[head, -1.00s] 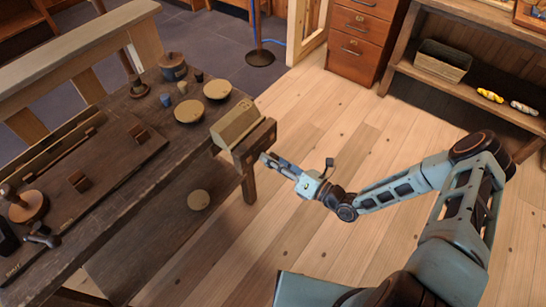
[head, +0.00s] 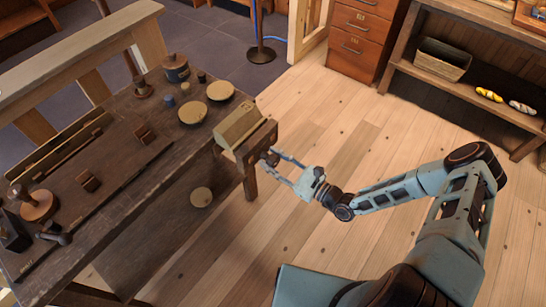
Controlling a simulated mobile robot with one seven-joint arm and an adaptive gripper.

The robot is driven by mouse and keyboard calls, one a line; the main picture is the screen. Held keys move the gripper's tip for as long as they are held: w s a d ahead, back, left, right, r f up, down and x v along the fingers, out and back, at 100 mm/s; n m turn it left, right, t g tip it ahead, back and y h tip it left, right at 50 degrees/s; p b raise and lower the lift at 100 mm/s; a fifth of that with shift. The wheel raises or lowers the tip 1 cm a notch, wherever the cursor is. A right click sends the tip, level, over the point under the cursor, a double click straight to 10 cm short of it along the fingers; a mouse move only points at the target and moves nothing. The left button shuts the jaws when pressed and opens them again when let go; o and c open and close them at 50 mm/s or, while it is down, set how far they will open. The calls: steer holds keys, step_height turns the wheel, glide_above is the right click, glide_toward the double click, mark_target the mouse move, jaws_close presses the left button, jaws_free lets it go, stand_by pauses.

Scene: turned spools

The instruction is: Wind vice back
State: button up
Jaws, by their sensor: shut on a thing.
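The vice (head: 240,124) is a pale wooden block with a darker outer jaw (head: 257,142), fixed at the right end of the dark workbench. A small dark part, seemingly the vice's handle (head: 268,157), shows at the outer face of the jaw. My gripper (head: 272,159) reaches it from the right, its two fingers shut on this handle. The fingertips are small here and partly merge with the dark part, so the exact grip is hard to make out.
The workbench (head: 150,185) carries two pale round dishes (head: 221,90), a lidded pot (head: 176,68), small cups and several tools. A pale disc (head: 201,197) lies on the lower shelf. Wooden floor (head: 300,235) is clear around my arm.

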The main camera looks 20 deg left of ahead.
steer(key=n+p, duration=0.1)
steer(key=n, duration=0.4)
steer(key=shift+a+r+p, duration=0.1)
steer(key=shift+a+p, duration=0.1)
steer(key=shift+p, duration=0.2)
steer(key=shift+n, duration=0.3)
steer(key=o, duration=1.2)
steer(key=shift+c, duration=0.2)
steer(key=shift+d+f, duration=0.1)
steer(key=shift+f, duration=0.1)
steer(key=v, duration=1.2)
steer(key=shift+s, duration=0.1)
